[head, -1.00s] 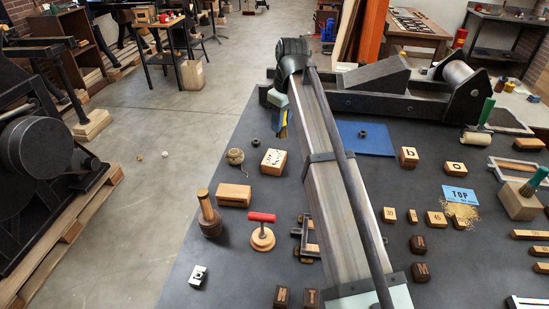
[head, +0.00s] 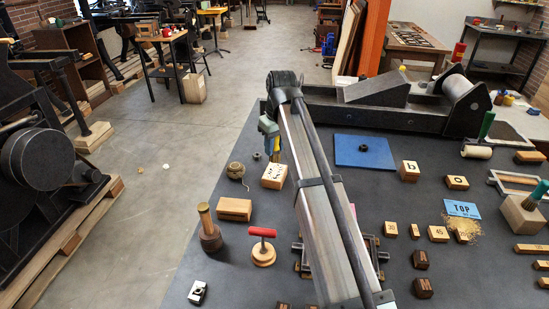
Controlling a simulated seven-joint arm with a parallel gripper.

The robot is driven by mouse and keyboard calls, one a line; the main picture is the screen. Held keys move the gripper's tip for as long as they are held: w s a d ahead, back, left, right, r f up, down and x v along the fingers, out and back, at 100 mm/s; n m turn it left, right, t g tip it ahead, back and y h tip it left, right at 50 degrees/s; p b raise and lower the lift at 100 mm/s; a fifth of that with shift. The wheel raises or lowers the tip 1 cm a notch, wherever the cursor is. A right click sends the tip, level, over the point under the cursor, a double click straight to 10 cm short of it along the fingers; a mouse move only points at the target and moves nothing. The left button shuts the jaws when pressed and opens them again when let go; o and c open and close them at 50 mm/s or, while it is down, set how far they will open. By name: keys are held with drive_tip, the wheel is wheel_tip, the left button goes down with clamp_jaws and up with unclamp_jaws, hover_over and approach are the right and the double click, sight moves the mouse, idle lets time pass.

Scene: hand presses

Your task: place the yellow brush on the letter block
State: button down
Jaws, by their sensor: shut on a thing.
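My gripper (head: 270,138) is in the head view above the far left part of the dark table, partly hidden by my own arm. It is shut on the yellow brush (head: 272,148), which hangs with its dark end downward. Just below it in the picture is a wooden block with dark marks on its pale top (head: 274,176); the brush looks clear of it. Two letter blocks stand to the right, one marked b (head: 410,171) and one marked o (head: 457,183). Which one the task means is not certain.
A ball of twine (head: 237,171), a plain wooden block (head: 235,210), a wooden-handled tool (head: 208,228) and a red-handled tool (head: 262,248) stand left of my arm. A large press bed (head: 400,110) spans the back.

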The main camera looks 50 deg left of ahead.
sight(275, 157)
drive_tip(key=shift+f, duration=2.2)
drive_tip(key=shift+f, duration=0.1)
drive_tip(key=c, duration=0.8)
unclamp_jaws()
drive_tip(key=r, duration=0.4)
drive_tip(key=d+r, duration=0.1)
drive_tip(key=r, duration=0.7)
drive_tip(key=shift+d+r, duration=0.1)
drive_tip(key=shift+d, duration=0.3)
drive_tip(key=shift+w, duration=0.1)
